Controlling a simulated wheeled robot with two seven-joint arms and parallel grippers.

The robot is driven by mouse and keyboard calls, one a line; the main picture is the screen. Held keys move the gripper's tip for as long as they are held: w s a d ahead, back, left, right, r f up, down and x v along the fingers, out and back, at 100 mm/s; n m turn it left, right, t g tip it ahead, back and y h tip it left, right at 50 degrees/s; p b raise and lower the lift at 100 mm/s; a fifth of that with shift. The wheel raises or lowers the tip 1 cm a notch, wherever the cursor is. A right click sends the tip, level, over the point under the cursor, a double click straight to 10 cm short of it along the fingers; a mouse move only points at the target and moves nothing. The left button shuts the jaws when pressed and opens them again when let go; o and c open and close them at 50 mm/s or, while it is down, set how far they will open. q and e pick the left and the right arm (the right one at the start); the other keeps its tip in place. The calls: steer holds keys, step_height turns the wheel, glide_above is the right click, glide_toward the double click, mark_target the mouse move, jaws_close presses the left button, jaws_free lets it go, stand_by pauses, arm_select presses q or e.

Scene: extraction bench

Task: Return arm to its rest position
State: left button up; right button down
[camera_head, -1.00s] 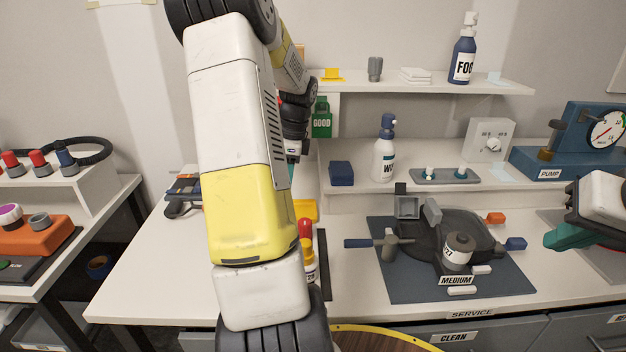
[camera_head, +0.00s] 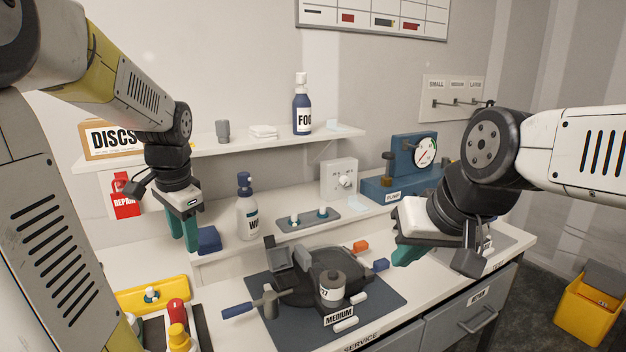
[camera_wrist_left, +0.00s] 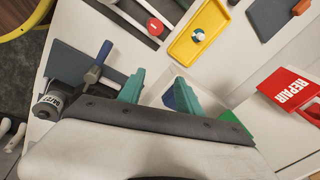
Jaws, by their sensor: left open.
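My left arm comes in from the left in the head view, and its gripper (camera_head: 183,236) hangs fingers down in front of the shelf, left of the white-and-blue bottle (camera_head: 247,212). Its two teal fingers show apart and empty in the left wrist view (camera_wrist_left: 158,88). A dark blue block (camera_head: 208,239) is close beside the fingers in the head view; whether they touch it I cannot tell. My right gripper (camera_head: 408,256) is at the right, above the bench near the pump, with teal finger parts partly hidden by its wrist.
A dark mat (camera_head: 262,300) holds a black device with a canister (camera_head: 332,288). A red REPAIR tag (camera_head: 126,206) hangs below the shelf. A blue pump with gauge (camera_head: 400,165) stands behind.

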arm_select(q)
steer(key=s+d+r+n+t+h, duration=0.3)
steer(key=s+d+n, duration=0.3)
steer(key=s+d, duration=0.6)
steer(key=shift+s+d+r+n+t, duration=0.3)
steer(key=shift+d+r+n+t, duration=0.1)
steer(key=shift+d+r+t, duration=0.15)
